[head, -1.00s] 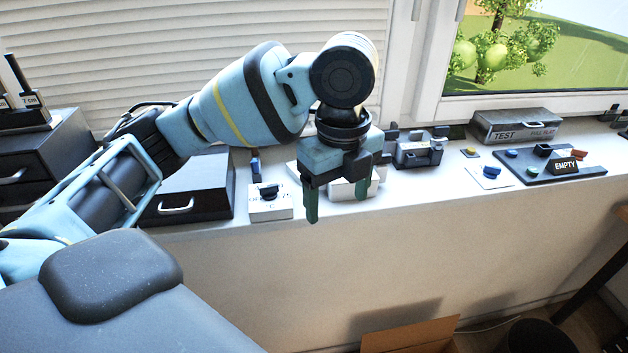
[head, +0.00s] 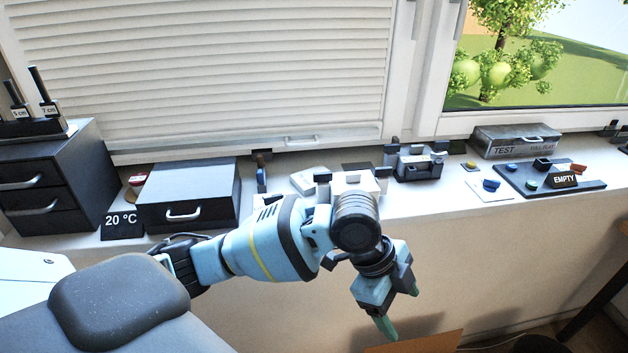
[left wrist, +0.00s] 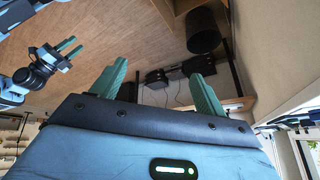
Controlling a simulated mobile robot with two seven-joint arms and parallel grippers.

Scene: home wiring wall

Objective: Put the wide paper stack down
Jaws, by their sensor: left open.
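My left gripper (head: 400,309) is open and empty, pointing down in front of the sill's wall, below the sill's edge. Its two green fingers stand apart with nothing between them in the left wrist view (left wrist: 157,70). My right gripper (left wrist: 70,48) shows small at the upper left of the left wrist view; its jaw state is unclear. A white flat block (head: 303,181) lies on the sill behind my left arm, beside a white piece with dark posts (head: 355,182). I cannot tell whether either is the wide paper stack. My arm hides part of the sill.
The sill holds a dark case (head: 188,197), a 20 °C sign (head: 122,226), a dark fixture (head: 415,163), a TEST box (head: 513,141) and an EMPTY tray (head: 535,184). A cardboard box (head: 420,344) stands on the floor below. A black bin (left wrist: 203,30) shows in the left wrist view.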

